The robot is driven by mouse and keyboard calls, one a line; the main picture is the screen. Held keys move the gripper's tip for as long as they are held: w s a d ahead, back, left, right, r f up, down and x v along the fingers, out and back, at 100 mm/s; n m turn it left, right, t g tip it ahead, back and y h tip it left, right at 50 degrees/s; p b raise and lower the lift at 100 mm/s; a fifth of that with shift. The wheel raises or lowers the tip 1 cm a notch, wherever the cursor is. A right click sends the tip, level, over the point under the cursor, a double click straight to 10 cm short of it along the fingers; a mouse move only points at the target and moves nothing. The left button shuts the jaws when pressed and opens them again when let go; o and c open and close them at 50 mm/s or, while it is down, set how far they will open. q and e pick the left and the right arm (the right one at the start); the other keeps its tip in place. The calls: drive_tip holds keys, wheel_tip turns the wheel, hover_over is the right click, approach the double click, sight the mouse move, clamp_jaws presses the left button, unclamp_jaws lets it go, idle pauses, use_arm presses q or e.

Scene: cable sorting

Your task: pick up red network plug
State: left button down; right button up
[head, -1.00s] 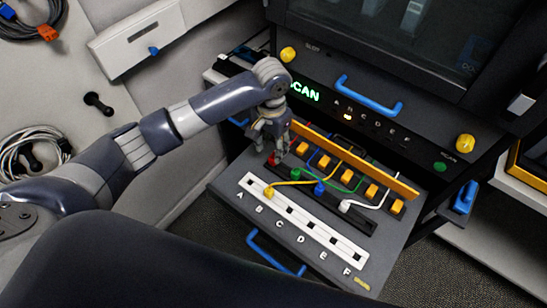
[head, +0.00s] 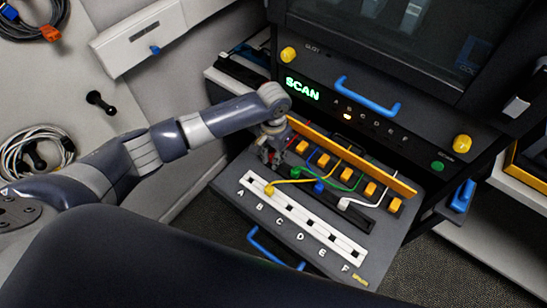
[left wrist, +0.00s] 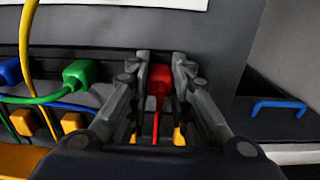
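The red network plug (left wrist: 158,82) sits between the fingers of my left gripper (left wrist: 161,68) in the left wrist view. The finger pads lie against both of its sides, and its red cable runs back between the fingers. In the head view my left gripper (head: 268,160) is low over the left end of the tray; it mostly hides the plug there. I cannot tell whether the plug touches the tray. My right gripper is not in view.
The dark tray (head: 225,180) carries a white strip (head: 318,233) lettered A to F. A yellow plug (head: 269,190) is at the strip. Green (left wrist: 78,73), blue (head: 319,187) and white (head: 343,203) plugs lie nearby.

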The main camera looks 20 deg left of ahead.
use_arm(q)
drive_tip(key=shift+r, duration=0.1)
idle(0.3)
drive_tip(key=shift+r, duration=0.55)
drive_tip(key=shift+s+d+r+b, duration=0.1)
drive_tip(key=shift+r+b, duration=0.25)
drive_tip(key=shift+r, duration=0.2)
drive_tip(key=shift+s+d+r+b, duration=0.1)
drive_tip(key=shift+r+b, duration=0.2)
drive_tip(key=shift+r, duration=0.25)
drive_tip(key=s+d, duration=0.3)
drive_tip(key=s+d+r+b, duration=0.1)
drive_tip(key=s+d, duration=0.2)
drive_tip(key=s, duration=0.1)
drive_tip(key=s+d+b, duration=0.1)
drive_tip(key=s+d, duration=0.2)
drive_tip(key=shift+s+d+r, duration=0.2)
drive_tip(key=shift+s+d, duration=0.1)
drive_tip(key=shift+d, duration=0.1)
drive_tip(key=shift+s+d+r, duration=0.2)
drive_tip(key=shift+s+d, duration=0.1)
drive_tip(key=shift+s, duration=0.05)
wheel_tip(320, 180, up, 3)
drive_tip(key=p, duration=0.5)
drive_tip(key=shift+r, duration=0.15)
